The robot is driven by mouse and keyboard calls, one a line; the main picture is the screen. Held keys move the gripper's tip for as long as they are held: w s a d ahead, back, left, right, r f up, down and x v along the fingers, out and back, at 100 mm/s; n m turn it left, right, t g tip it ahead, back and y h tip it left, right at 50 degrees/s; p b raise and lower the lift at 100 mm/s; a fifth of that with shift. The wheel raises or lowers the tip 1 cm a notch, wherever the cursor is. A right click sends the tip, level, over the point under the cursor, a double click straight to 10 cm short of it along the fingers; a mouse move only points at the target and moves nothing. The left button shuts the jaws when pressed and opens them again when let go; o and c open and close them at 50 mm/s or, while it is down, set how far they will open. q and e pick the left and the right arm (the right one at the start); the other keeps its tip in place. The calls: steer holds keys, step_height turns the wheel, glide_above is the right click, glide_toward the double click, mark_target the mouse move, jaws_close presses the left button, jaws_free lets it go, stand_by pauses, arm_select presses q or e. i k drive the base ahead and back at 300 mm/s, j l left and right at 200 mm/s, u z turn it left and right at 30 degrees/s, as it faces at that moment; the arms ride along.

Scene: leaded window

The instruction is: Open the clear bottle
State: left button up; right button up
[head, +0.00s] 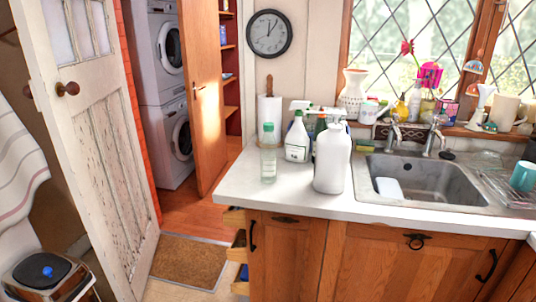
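A clear bottle (268,156) with a pale green cap (268,128) stands upright near the left end of the white counter in the head view. The cap sits on top of the bottle. Neither of my grippers shows in this view, and nothing is touching the bottle.
White spray bottles (298,138) and a large white bottle (332,160) stand right of the clear bottle. A paper towel roll (270,112) is behind it. The sink (425,178) is to the right. Drawers (236,240) stick out below the counter's left end. The open white door (95,140) is at left.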

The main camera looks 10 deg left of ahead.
mark_target(269, 146)
steer(key=i+j+z, duration=0.15)
steer(key=j+z, duration=0.85)
